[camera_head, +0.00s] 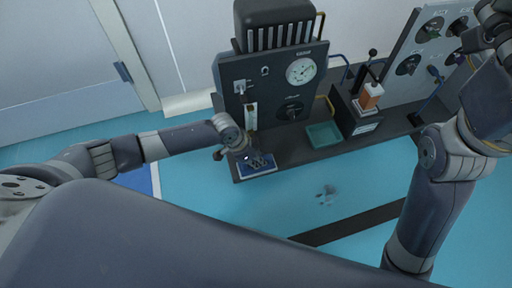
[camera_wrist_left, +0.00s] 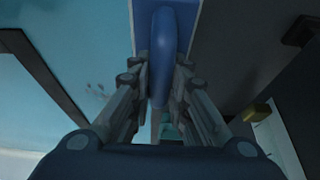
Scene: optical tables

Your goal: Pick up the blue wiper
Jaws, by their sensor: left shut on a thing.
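The blue wiper (camera_wrist_left: 164,45) shows in the left wrist view as a long, rounded blue piece between my left gripper's fingers. My left gripper (camera_wrist_left: 161,88) is shut on it. In the head view, my left gripper (camera_head: 259,161) is low over a small blue pad with a pale rim (camera_head: 243,172), at the front left corner of the dark bench. The gripper hides most of the wiper there. I cannot tell whether the wiper still touches the pad. My right gripper (camera_head: 494,14) is partly in view at the top right, and its jaw state is unclear.
A control panel with a gauge (camera_head: 300,71) stands behind the pad. A green tray (camera_head: 324,135) and a dark box holding an orange-and-white bottle (camera_head: 371,95) are to the right on the bench. Another panel with knobs (camera_head: 432,30) is at the back right. Blue floor lies in front.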

